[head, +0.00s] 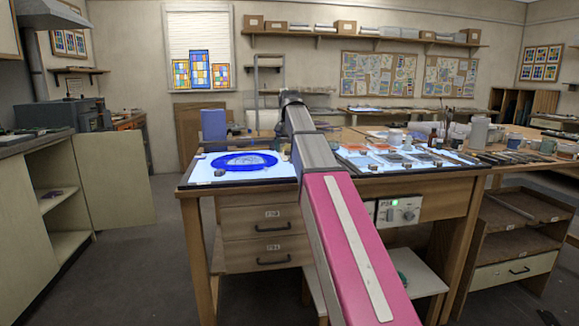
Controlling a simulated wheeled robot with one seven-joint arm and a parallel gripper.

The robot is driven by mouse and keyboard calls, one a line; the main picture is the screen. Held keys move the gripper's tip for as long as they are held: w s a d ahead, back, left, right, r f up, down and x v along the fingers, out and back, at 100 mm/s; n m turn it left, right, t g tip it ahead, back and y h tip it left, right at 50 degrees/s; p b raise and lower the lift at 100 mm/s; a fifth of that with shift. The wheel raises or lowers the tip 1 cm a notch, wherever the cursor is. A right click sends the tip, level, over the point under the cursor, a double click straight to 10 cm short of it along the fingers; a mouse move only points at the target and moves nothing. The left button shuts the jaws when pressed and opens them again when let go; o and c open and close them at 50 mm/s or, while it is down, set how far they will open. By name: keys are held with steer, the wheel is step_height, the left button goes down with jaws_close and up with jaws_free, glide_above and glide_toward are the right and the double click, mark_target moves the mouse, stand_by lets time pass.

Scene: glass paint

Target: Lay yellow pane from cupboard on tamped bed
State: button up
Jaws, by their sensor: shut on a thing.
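My arm reaches forward from the bottom right to a dark joint above the workbench. My gripper is not visible, and neither is anything it may hold. A low cupboard (62,240) stands open at the left, its pale door (115,180) swung out to the right. I cannot make out a yellow pane. A lit panel with a blue oval ring (244,161) lies on the bench's left part. I cannot tell which surface is the tamped bed.
A lit panel (415,160) with orange and grey pieces lies right of my arm. Jars, cups and tools crowd the bench at the right. A blue box (214,125) stands behind the ring. Drawers (265,221) sit under the bench. Floor between cupboard and bench is clear.

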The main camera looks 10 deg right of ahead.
mark_target(290, 172)
steer(key=s+f, duration=0.2)
steer(key=s, duration=0.1)
steer(key=shift+s+a+f, duration=0.1)
steer(key=shift+s+a, duration=0.1)
steer(key=shift+s, duration=0.1)
steer(key=shift+w+f, duration=0.1)
steer(key=shift+f, duration=1.85)
